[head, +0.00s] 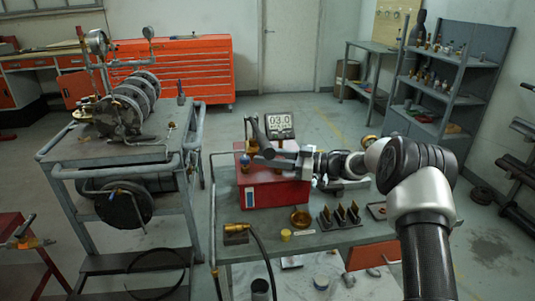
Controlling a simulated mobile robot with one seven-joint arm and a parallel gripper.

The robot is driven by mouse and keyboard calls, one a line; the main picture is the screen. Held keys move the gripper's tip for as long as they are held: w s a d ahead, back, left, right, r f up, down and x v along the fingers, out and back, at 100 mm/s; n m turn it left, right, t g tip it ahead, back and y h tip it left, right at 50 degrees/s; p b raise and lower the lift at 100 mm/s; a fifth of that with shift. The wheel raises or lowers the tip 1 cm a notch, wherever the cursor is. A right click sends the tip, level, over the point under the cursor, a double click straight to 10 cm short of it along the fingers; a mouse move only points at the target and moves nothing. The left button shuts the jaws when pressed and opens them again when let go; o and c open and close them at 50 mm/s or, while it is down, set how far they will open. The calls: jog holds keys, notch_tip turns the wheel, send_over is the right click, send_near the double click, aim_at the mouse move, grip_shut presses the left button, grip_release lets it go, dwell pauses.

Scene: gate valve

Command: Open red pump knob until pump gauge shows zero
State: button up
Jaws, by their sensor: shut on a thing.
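The red pump (275,191) stands on the grey bench in the middle of the head view. A pump gauge (279,126) with a digital display sits behind its top and seems to read 03.0. My gripper (264,158) reaches in from the right, just above the pump's top. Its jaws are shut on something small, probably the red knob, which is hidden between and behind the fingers. A grey lever-like bar (256,133) rises beside the fingers, in front of the gauge.
A grey cart with a valve assembly (128,105) stands left. Shelves (440,95) stand back right.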

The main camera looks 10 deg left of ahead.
jog(key=g, duration=0.1)
jog(key=n+g, duration=0.1)
jog(key=shift+s+f+n+g, duration=0.1)
jog(key=shift+s+n+g, duration=0.15)
jog(key=shift+n+g, duration=0.05)
jog(key=shift+s+n+g+b, duration=0.1)
jog(key=shift+n+g+b, duration=0.2)
jog(key=shift+g, duration=0.4)
jog(key=o, duration=1.1)
jog(key=shift+c, duration=0.2)
jog(key=shift+d, duration=0.1)
